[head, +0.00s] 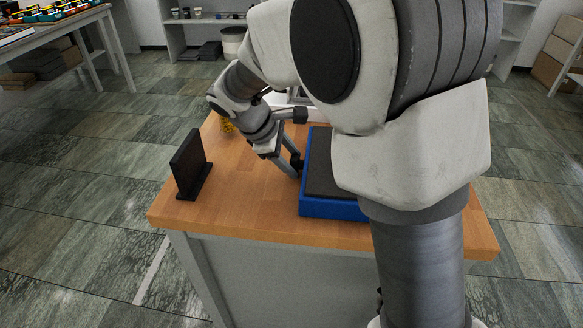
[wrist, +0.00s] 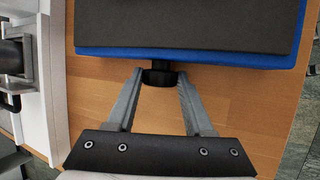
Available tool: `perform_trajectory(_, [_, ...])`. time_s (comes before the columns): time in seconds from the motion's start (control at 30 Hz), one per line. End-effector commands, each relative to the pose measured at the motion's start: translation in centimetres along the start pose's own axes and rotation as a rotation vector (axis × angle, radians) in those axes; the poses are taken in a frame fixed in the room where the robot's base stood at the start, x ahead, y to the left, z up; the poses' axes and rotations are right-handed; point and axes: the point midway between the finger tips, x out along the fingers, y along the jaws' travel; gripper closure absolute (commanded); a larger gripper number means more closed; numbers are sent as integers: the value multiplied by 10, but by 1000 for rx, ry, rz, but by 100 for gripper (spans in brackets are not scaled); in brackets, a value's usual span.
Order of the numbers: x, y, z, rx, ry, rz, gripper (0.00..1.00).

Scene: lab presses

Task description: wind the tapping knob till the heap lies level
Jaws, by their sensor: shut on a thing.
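A blue box with a dark grey top (head: 335,208) stands on the wooden table, partly hidden behind my arm; it also shows at the top of the wrist view (wrist: 200,54). A black knob (wrist: 160,77) sticks out from the box's side. My gripper (head: 297,166) is at that side of the box, its two fingers shut on the knob in the wrist view (wrist: 160,75). The knob is hardly visible in the head view. No heap can be made out in either view.
A black upright plate on a foot (head: 190,163) stands at the table's left. A small yellow thing (head: 227,126) shows behind my wrist. A white frame (wrist: 57,80) stands at the left in the wrist view. The wooden tabletop (head: 245,205) is clear at the front left.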

Motion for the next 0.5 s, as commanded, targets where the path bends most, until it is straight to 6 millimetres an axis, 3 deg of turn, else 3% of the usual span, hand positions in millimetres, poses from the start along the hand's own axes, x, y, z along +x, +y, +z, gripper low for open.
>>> perform_trajectory(0.43, [-1,-1,-1,12,4,30,100])
perform_trajectory(0.47, [-1,-1,-1,12,4,30,43])
perform_trajectory(0.5, [-1,-1,-1,12,4,29,35])
